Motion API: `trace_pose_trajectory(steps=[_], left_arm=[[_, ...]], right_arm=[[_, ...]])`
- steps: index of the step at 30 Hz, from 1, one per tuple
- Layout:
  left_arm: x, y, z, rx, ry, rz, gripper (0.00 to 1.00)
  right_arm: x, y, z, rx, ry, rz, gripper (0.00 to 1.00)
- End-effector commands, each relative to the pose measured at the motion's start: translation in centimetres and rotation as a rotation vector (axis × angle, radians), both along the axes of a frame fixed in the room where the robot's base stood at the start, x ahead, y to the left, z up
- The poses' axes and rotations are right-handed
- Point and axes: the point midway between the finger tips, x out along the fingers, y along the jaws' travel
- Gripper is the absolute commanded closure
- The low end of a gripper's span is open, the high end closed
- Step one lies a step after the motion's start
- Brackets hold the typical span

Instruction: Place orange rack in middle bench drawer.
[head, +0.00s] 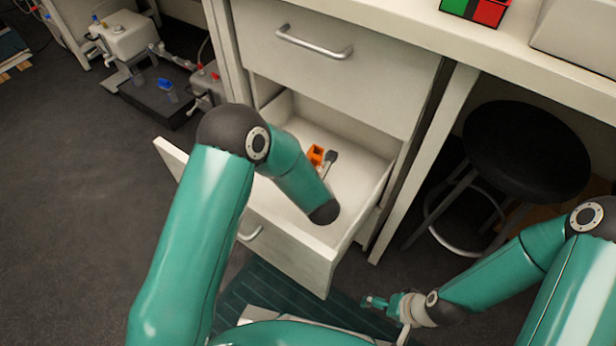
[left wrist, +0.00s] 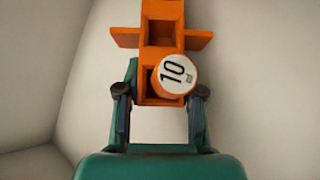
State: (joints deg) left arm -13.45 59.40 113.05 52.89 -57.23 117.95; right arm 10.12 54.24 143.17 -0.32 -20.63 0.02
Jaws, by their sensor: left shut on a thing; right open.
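The orange rack (head: 315,155) shows small inside the open white bench drawer (head: 290,260), below a closed upper drawer. The left wrist view shows the rack (left wrist: 160,32) close up, with square openings, side tabs and a round white label reading 10 on it. My left gripper (left wrist: 160,112) is shut on the rack's near end, one finger on each side. My left arm reaches over the drawer front and hides part of the drawer inside. Whether the rack touches the drawer floor I cannot tell. My right gripper (head: 384,303) is open and empty, low outside the drawer.
The closed upper drawer (head: 350,80) overhangs the back of the open one. A black stool (head: 525,150) stands under the bench at right. Lab devices (head: 150,80) stand at the back left. A red and green box (head: 475,10) is on the benchtop.

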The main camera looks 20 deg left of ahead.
Motion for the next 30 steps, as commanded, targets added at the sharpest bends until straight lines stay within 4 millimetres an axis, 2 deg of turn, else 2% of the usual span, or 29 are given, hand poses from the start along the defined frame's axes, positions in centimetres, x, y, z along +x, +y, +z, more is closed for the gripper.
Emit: trace_pose_trajectory(steps=[3,4,10,21,28,30], left_arm=[[0.0,0.0,0.0,0.0,-0.001,0.0,1.0],[0.0,0.0,0.0,0.0,0.0,0.0,0.6],[0.0,0.0,0.0,0.0,-0.001,0.0,0.26],[0.0,-0.1,0.1,0.0,0.001,-0.001,0.25],[-0.1,-0.2,1.9,0.0,0.0,-0.003,0.25],[-1.2,-0.7,2.5,0.001,0.0,-0.005,0.25]], right_arm=[[0.0,0.0,-0.1,0.0,0.0,0.0,0.0],[0.0,0.0,0.0,0.0,0.0,0.0,0.0],[0.0,0.0,0.0,0.0,0.0,0.0,0.0],[0.0,0.0,0.2,0.0,0.0,0.0,0.0],[0.0,0.0,2.3,0.0,0.0,0.0,0.0],[0.0,0.0,2.2,0.0,0.0,0.0,0.0]])
